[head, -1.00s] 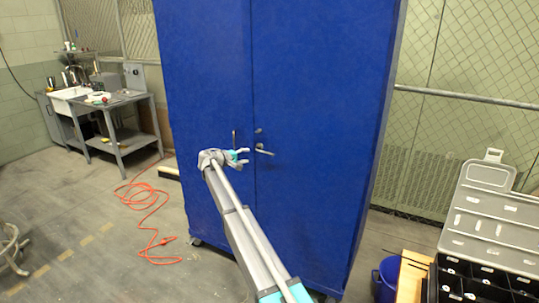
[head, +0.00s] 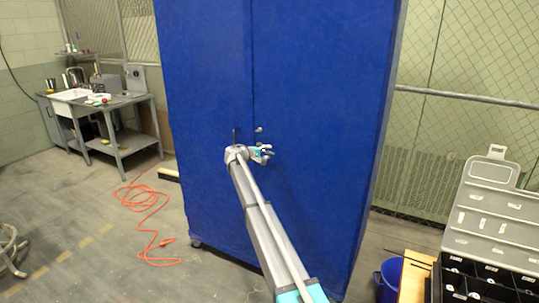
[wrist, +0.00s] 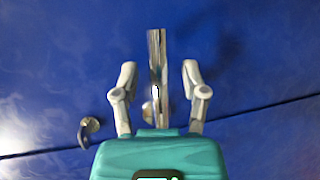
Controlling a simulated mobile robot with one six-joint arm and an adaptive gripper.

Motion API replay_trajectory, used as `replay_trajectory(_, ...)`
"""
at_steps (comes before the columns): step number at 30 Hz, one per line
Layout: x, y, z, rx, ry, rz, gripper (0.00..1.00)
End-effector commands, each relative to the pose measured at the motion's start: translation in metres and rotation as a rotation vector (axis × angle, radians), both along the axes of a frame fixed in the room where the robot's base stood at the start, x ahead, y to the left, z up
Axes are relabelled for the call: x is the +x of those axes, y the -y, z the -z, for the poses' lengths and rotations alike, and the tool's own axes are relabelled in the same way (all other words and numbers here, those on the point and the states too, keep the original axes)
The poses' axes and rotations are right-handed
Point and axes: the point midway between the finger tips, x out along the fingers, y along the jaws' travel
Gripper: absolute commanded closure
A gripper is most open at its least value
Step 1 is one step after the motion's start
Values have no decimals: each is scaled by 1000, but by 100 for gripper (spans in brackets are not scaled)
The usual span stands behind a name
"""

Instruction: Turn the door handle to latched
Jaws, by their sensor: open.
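The door handle (wrist: 156,62) is a silver lever on the blue cabinet (head: 320,90). In the wrist view its bar runs up the middle of the picture from a round base partly hidden by my gripper. My gripper (wrist: 158,75) is open, with one finger on each side of the bar and a visible gap on both sides. In the head view my gripper (head: 266,153) is at the right door beside the seam and largely covers the handle. The lever looked roughly level, pointing right, before it was covered.
A small round lock (head: 258,129) sits above the handle; in the wrist view a lock fitting (wrist: 89,127) shows at lower left. A thin upright handle (head: 234,136) is on the left door. An orange cord (head: 150,205) lies on the floor at left.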

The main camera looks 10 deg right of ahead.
Motion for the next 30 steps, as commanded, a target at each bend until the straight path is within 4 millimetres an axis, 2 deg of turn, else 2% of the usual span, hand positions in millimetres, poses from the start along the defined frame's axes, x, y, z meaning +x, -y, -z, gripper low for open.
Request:
replay_trajectory(12, 2, 4, 1, 0, 0, 0, 45)
replay_trajectory(21, 2, 4, 1, 0, 0, 1, 100)
replay_trajectory(27, 2, 5, 1, 0, 0, 1, 100)
replay_trajectory(28, 1, 18, 1, 0, 1, 1, 100)
replay_trajectory(30, 2, 11, 1, 0, 1, 1, 100)
